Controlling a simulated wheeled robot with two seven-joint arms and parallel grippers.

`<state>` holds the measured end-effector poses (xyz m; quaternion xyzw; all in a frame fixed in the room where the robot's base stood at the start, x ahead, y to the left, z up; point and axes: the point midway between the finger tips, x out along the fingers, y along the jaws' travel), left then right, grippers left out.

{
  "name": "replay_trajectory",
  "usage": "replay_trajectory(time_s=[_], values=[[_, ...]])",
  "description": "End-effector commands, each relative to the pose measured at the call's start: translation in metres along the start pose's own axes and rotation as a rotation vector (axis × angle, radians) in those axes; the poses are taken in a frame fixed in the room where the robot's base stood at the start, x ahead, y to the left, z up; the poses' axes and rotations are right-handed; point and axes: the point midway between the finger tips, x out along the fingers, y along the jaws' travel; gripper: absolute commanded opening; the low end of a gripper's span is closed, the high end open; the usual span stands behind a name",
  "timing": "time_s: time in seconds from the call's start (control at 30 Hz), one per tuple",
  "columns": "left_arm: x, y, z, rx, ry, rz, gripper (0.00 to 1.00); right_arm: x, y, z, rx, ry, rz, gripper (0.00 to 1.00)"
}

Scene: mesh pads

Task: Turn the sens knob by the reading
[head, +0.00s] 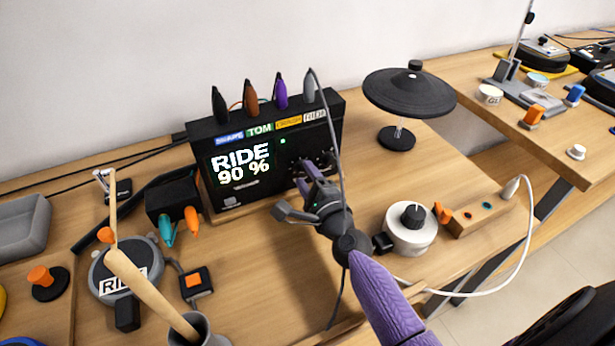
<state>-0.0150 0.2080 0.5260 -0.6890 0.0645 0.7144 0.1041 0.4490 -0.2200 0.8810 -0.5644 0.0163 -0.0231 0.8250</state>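A black drum module (240,198) stands upright on the wooden table. Its lit screen (242,163) reads "RIDE 90 %", and a small green light shows beside it. Several dark knobs (325,158) sit on the right part of its front panel; their labels are too small to read, so I cannot tell which is the sens knob. My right gripper (304,174) reaches up to this panel, its fingertips at or just in front of the knobs. Its fingers and arm hide part of the panel. I cannot tell whether it touches or grips a knob. My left gripper is out of view.
Coloured labels and several cable plugs (281,90) line the module's top. A black cymbal pad (408,90) stands behind right. A white round device with a black knob (411,228) and a wooden block (478,216) lie right. Drumsticks (150,295) and a RIDE pad (125,262) are at left.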

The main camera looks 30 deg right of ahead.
Motion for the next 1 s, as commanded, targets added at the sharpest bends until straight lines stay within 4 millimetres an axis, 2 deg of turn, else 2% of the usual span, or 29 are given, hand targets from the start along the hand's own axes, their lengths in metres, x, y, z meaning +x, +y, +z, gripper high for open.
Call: replay_trajectory(time_s=[0.03,0.1,0.37,0.43,0.8,1.0], values=[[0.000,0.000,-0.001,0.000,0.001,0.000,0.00,0.000,0.000,0.000,0.000,0.000,0.000,0.63],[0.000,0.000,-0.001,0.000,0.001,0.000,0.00,0.000,0.000,0.000,0.001,0.000,0.000,0.75],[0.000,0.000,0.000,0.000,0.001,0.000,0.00,-0.001,0.000,0.000,0.001,0.000,-0.001,0.75],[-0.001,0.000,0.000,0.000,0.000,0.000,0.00,-0.006,0.000,0.000,0.000,0.001,0.001,0.75],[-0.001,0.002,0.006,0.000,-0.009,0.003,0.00,-0.084,0.002,-0.001,-0.002,0.000,0.003,0.75],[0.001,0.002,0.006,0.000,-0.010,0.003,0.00,-0.099,0.001,0.000,0.001,0.000,0.001,0.75]])
